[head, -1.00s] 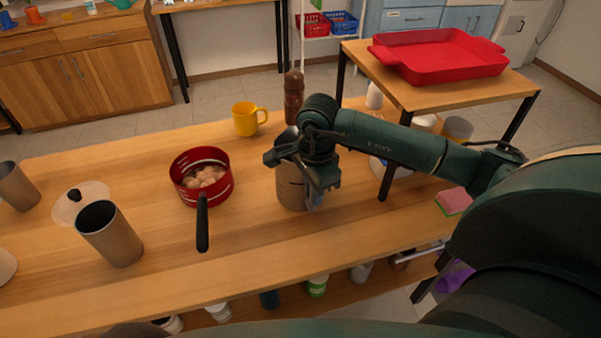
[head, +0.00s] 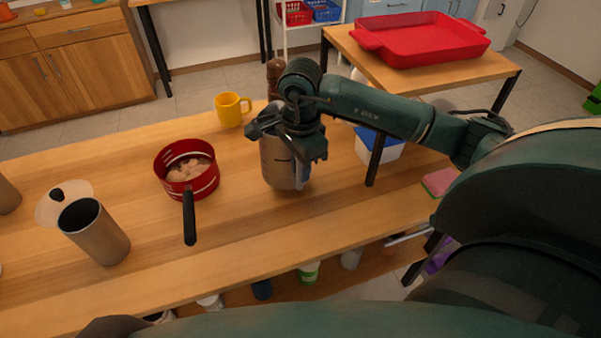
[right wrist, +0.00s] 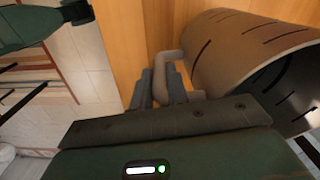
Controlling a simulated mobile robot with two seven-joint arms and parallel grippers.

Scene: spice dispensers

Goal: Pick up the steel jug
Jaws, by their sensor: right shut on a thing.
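The steel jug (head: 277,172) is a brushed metal cylinder with dark marks, at the middle of the wooden counter in the head view. My right gripper (head: 304,158) is over its right side and hides its rim and much of its handle. In the right wrist view the jug (right wrist: 232,52) shows large and tilted in the picture, its dark opening to the right. The fingers of my right gripper (right wrist: 160,88) are shut on its curved grey handle (right wrist: 164,70). The jug appears slightly raised above the counter. My left gripper is not in view.
A red pot (head: 187,172) with a black handle stands left of the jug, a yellow mug (head: 230,110) behind. A brown mill (head: 275,78) is close behind my gripper. A blue-lidded container (head: 378,147) stands right. A metal canister (head: 97,238) stands far left.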

